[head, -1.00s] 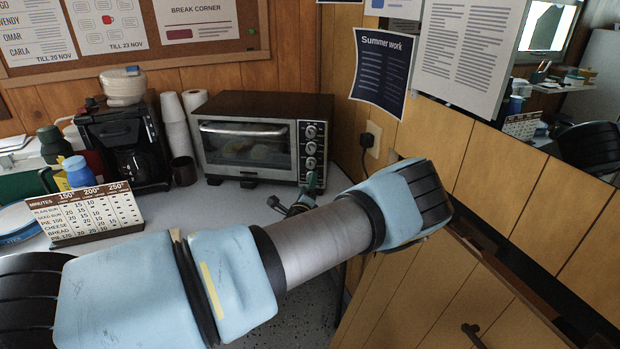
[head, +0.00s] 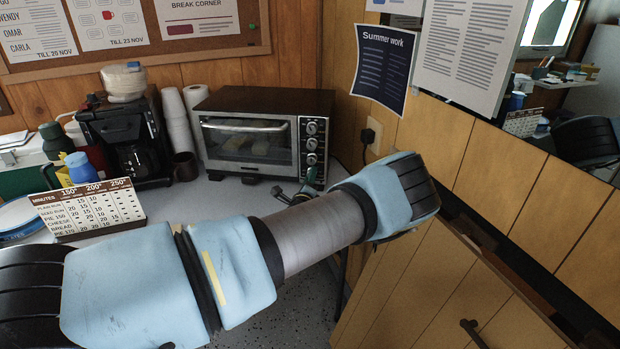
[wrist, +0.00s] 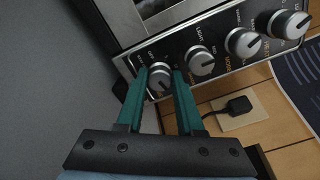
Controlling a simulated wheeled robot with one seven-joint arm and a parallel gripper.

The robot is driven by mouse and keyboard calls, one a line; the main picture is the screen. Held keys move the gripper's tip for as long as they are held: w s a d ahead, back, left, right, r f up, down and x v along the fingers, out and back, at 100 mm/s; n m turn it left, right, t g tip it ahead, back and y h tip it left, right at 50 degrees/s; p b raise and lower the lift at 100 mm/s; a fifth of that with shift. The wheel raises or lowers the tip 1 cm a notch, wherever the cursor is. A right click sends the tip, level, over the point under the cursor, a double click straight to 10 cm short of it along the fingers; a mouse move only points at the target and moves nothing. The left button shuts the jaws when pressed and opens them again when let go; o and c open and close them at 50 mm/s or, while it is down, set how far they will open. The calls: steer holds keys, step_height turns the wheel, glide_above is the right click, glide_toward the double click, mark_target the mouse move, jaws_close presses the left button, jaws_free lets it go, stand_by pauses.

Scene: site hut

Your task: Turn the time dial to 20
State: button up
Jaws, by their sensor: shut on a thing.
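The toaster oven (head: 245,135) stands at the back of the counter, with a column of silver dials on its right side. In the wrist view the end dial (wrist: 160,80) of the row lies between the teal fingers of my gripper (wrist: 160,90), which is shut on it. Small markings ring this dial; I cannot read its pointer setting. The other dials are free, among them the one by the LIGHT label (wrist: 200,61). In the head view my gripper (head: 312,176) is at the lowest dial, which it hides.
A baking-times card (head: 88,208) stands on the counter at the left, by a blue-capped bottle (head: 80,170). A coffee maker (head: 125,135) and stacked cups (head: 178,120) are left of the oven. A plug in a wall socket (head: 373,136) is close on the right.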

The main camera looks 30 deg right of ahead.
jaws_close()
steer(key=shift+f+m+b, duration=0.3)
steer(key=shift+m+b, duration=0.2)
steer(key=shift+b, duration=0.65)
steer(key=shift+m+b, duration=0.7)
steer(key=shift+b, duration=0.3)
steer(key=shift+r+m+b, duration=0.3)
steer(key=shift+m, duration=0.1)
steer(key=o, duration=0.8)
jaws_free()
